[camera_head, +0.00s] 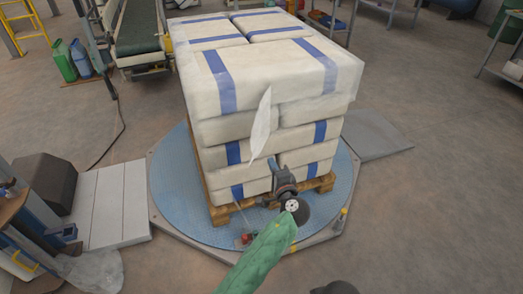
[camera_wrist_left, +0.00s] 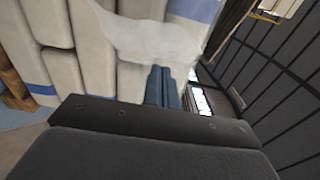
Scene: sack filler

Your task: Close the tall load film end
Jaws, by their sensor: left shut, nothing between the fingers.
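The tall load is a stack of cream sacks with blue bands (camera_head: 265,75) on a wooden pallet (camera_head: 222,213). A loose whitish film end (camera_head: 261,125) hangs off the near face as a narrow, pointed flap. It also shows in the left wrist view as a pale translucent sheet (camera_wrist_left: 150,38) across the top. My left gripper (camera_head: 270,166) is low in front of the stack, just below the flap's lower tip. Its blue fingers (camera_wrist_left: 164,88) are shut and empty, close under the sheet; contact cannot be told. My right gripper is not seen.
The pallet stands on a round blue turntable (camera_head: 180,190) with a grey ramp (camera_head: 375,135) at right. A small red object (camera_head: 247,239) lies at its front edge. A conveyor (camera_head: 138,28) and jerrycans (camera_head: 66,62) stand back left.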

